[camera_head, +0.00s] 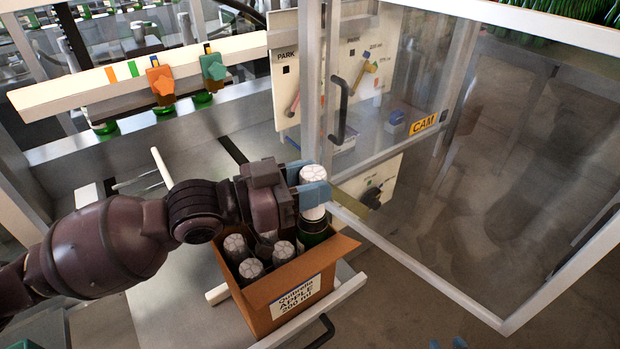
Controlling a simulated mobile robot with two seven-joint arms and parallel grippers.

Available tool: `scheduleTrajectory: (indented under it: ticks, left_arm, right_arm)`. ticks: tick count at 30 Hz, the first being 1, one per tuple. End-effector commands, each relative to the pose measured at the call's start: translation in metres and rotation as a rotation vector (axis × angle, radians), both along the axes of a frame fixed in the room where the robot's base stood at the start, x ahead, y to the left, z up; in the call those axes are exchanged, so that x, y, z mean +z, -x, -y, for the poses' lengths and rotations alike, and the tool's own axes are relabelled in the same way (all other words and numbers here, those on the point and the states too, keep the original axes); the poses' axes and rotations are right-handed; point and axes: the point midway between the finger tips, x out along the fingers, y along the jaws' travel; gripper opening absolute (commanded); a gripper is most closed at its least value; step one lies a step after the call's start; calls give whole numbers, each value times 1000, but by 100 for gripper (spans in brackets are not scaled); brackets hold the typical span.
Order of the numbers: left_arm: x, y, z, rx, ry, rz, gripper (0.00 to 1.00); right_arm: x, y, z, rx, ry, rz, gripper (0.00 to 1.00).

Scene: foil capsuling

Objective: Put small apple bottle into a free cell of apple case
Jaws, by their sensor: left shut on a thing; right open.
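The apple case (262,307) is an open cardboard box with a white label reading APPLE 200 ml. Several foil-topped bottles (251,269) stand in it, mostly in its left and front part. My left gripper (313,194) is shut on the small apple bottle (314,229), around its pale foil top. The bottle is about upright at the back right of the case, with its dark body showing below the fingers. Its base is hidden, so I cannot tell how deep it sits. Blue fingertips of my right gripper (449,343) show apart at the bottom edge, empty.
A clear-panelled door (480,170) in a pale frame stands right of the case, with a CAM label. A board marked PARK (287,85) and a door handle (341,110) are behind. A rail with orange (160,80) and green (213,67) knobs runs upper left.

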Motion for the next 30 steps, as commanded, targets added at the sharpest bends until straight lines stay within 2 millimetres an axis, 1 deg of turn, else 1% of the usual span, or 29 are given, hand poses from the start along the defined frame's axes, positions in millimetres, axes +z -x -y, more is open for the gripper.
scheduleTrajectory:
  ticks: [13,26,27,29,30]
  left_arm:
    - [-9,0,0,0,2,1,0]
    - [-17,0,0,0,1,0,0]
    - [-17,0,0,0,1,1,44]
    - [-17,0,0,0,1,0,53]
    - [-17,0,0,0,1,0,59]
  right_arm:
    - [-10,5,1,-2,0,-13,41]
    - [-14,4,1,-1,0,-13,41]
    - [-14,4,1,-1,0,-11,41]
    - [-13,3,0,-1,0,-9,41]
    - [-12,2,0,-1,0,-7,41]
